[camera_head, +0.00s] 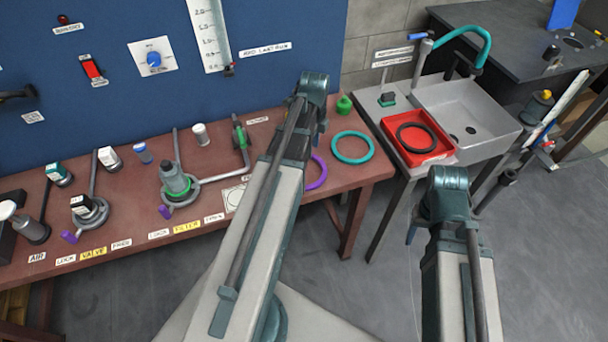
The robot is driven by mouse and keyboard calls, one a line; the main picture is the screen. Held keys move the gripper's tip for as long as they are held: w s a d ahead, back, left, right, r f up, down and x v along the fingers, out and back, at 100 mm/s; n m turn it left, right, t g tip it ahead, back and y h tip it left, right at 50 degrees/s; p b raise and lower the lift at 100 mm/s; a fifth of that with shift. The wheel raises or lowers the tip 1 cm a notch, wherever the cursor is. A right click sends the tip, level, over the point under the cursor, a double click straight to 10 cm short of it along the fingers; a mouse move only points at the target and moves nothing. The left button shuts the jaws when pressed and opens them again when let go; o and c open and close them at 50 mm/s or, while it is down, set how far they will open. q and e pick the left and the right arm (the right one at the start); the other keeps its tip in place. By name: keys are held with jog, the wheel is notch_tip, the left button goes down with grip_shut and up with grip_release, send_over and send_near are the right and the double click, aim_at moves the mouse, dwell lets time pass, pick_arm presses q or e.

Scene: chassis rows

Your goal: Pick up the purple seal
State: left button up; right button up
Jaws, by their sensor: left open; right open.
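The purple seal (323,171) is a ring lying flat on the brown bench. Only its right part shows, because my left arm covers the rest. A teal ring (352,147) lies to its right and apart from it. My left arm reaches up over the bench, with its top joint above the seal. My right arm stands in front of the sink, over the floor. The jaws of both grippers are hidden behind my arms, so their distance from the seal cannot be seen.
The brown bench (130,187) carries valve fittings and a green fitting (176,183) left of my arm. A green knobbed piece (344,104) stands behind the teal ring. Right of the bench, a red tray (393,118) holds a black ring (417,137) beside a sink (490,118).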

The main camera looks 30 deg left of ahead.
pick_arm(q)
notch_tip(320, 180, down, 3)
jog(key=shift+r+b, duration=0.1)
jog(key=shift+b, duration=0.85)
pick_arm(e)
notch_tip(320, 180, down, 3)
jog(key=shift+r, duration=0.1)
pick_arm(q)
grip_shut()
